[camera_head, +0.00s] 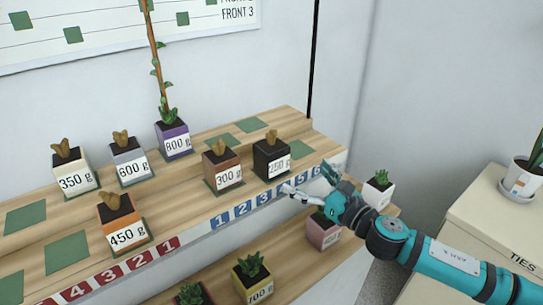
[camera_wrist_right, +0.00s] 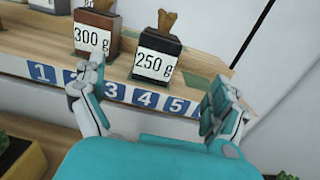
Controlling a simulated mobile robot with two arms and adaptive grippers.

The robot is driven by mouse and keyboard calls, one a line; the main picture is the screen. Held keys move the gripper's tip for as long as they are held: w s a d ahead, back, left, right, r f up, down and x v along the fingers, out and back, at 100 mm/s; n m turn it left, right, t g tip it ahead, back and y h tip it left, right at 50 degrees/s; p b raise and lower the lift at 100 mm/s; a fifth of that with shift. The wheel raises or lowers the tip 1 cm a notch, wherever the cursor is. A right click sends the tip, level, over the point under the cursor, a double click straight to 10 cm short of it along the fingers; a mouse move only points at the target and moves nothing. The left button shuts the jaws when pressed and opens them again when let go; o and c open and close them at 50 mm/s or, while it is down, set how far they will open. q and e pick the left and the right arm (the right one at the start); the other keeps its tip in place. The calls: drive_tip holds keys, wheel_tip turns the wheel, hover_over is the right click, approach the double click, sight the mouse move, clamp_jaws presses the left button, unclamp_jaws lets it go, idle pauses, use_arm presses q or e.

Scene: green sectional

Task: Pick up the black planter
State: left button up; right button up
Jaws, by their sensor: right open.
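The black planter (camera_head: 271,157) is a square pot with a white "250 g" label and a brown knob-like plant. It stands upright at the right of the upper shelf's front row. It also shows in the right wrist view (camera_wrist_right: 158,58), ahead of my fingers and between them. My right gripper (camera_head: 308,181) is open and empty, in front of the shelf edge and to the lower right of the black planter. Its two spread fingers also show in the right wrist view (camera_wrist_right: 155,88). They look apart from the planter. My left gripper is not in view.
The brown "300 g" planter (camera_head: 222,167) stands close to the left of the black one. A purple "800 g" planter (camera_head: 173,139) with a tall stem is behind. A lower shelf (camera_head: 298,271) holds several planters. A cream cabinet (camera_head: 470,215) is at right.

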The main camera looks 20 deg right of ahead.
sight(281, 158)
drive_tip(key=p+x, duration=0.2)
drive_tip(key=x, duration=0.7)
drive_tip(key=shift+w+a, duration=0.1)
drive_tip(key=shift+w, duration=0.1)
drive_tip(key=p+x, duration=0.1)
drive_tip(key=x, duration=0.3)
drive_tip(key=shift+w+a, duration=0.15)
drive_tip(key=shift+w+a+f, duration=0.1)
drive_tip(key=shift+w+a, duration=0.05)
drive_tip(key=shift+w, duration=0.2)
drive_tip(key=shift+s, duration=0.1)
drive_tip(key=c, duration=1.3)
